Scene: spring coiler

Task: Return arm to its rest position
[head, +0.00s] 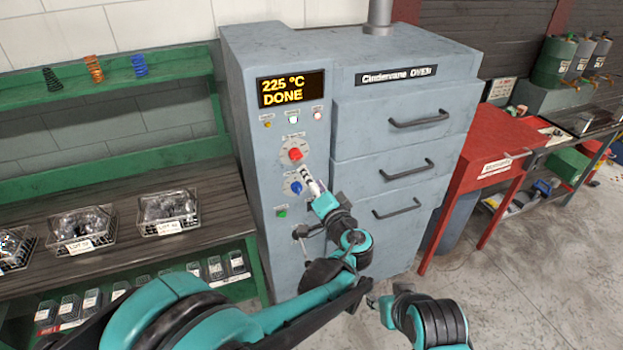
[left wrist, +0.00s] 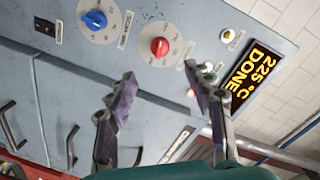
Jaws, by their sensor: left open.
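My left gripper (head: 313,184) is in front of the oven's control panel, just below the red knob (head: 295,154) and beside the blue knob (head: 296,188). In the left wrist view the two fingers of the left gripper (left wrist: 160,74) are spread with nothing between them. The red knob (left wrist: 159,47) shows beyond the gap, and the blue knob (left wrist: 95,20) is to its left; the fingers look apart from both. My left arm (head: 335,270) reaches in from the lower left. Part of my right arm (head: 437,318) shows at the bottom; its gripper cannot be seen.
The grey oven (head: 405,140) has three closed drawers and a display (head: 291,89) reading 225 °C DONE. A bench (head: 110,215) with wire baskets stands at left under a green shelf (head: 115,75) with springs. A red table (head: 495,150) stands at right; floor before it is clear.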

